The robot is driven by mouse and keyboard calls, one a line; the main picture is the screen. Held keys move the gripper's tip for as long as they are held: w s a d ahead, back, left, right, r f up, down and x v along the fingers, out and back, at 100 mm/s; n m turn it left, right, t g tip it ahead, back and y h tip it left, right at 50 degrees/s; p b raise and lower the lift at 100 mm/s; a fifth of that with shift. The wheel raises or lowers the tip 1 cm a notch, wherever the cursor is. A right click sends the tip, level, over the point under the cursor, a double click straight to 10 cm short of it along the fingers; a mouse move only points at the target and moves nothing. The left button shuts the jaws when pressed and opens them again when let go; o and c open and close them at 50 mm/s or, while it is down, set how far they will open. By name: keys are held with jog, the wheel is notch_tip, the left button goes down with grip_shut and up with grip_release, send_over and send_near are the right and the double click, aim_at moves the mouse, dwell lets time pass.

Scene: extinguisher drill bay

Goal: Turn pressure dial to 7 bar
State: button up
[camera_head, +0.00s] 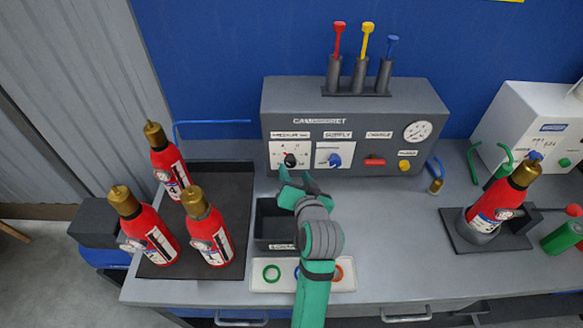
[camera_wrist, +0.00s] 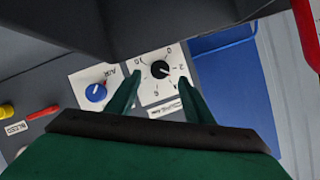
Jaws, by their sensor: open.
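The pressure dial (camera_head: 290,160) is a black knob on a white scale plate at the left of the grey panel. In the wrist view the knob (camera_wrist: 160,69) shows a white pointer mark and printed numbers around it; I cannot read its setting surely. My gripper (camera_head: 296,172) is green and open, just in front of the dial. In the wrist view my two fingertips (camera_wrist: 158,82) lie on either side of the knob's plate, with the knob between and beyond them. I cannot tell whether they touch it.
A blue supply knob (camera_head: 335,160) sits close to the right of the dial. A red lever (camera_head: 374,162) and round gauge (camera_head: 417,131) are further right. Red extinguishers stand on a dark tray (camera_head: 245,180) at left. A dark bin (camera_head: 268,238) lies below my gripper.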

aim_at(290, 163)
jog(key=shift+v, duration=2.45)
jog(key=shift+a+n+h, duration=0.5)
jog(key=shift+a+n, duration=0.15)
jog(key=shift+n, duration=0.15)
jog(key=n+h, duration=0.1)
jog(key=a+r+n, duration=0.1)
jog(key=shift+a+n+h, duration=0.15)
jog(key=shift+n+h, duration=0.15)
jog(key=shift+h, duration=0.1)
jog(key=x, duration=0.9)
jog(key=shift+w+f, duration=0.25)
jog(key=shift+w, duration=0.05)
jog(key=shift+w+d+f, duration=0.15)
jog(key=shift+w+d, duration=0.15)
jog(key=shift+w, duration=0.1)
jog(key=shift+a, duration=0.15)
